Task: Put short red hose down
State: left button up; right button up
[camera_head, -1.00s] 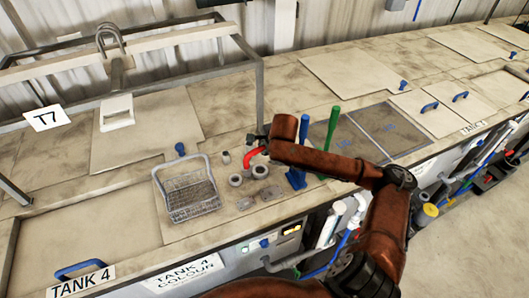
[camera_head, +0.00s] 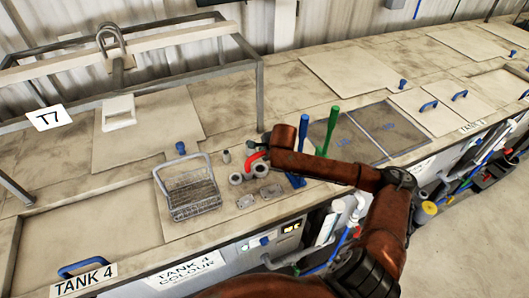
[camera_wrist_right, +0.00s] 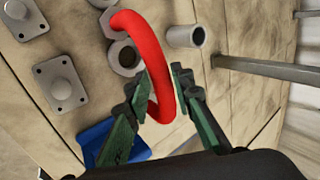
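The short red hose (camera_head: 256,157) is a curved tube over the fittings on the bench by Tank 4. My right gripper (camera_head: 262,141) is at the hose, partly hidden by its own arm in the head view. The hose's far end lies over the hex nut fittings (camera_wrist_right: 124,56). I cannot tell whether it touches them. My left gripper is not in view.
A wire basket (camera_head: 192,198) stands left of the fittings. Flanged plates (camera_wrist_right: 60,88) lie nearby, with a short grey tube (camera_wrist_right: 186,37) beside the hose. A green upright handle (camera_head: 329,131) and blue holders are close to my right arm. A metal frame stands behind.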

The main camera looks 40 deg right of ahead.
jog(key=shift+o, duration=1.4)
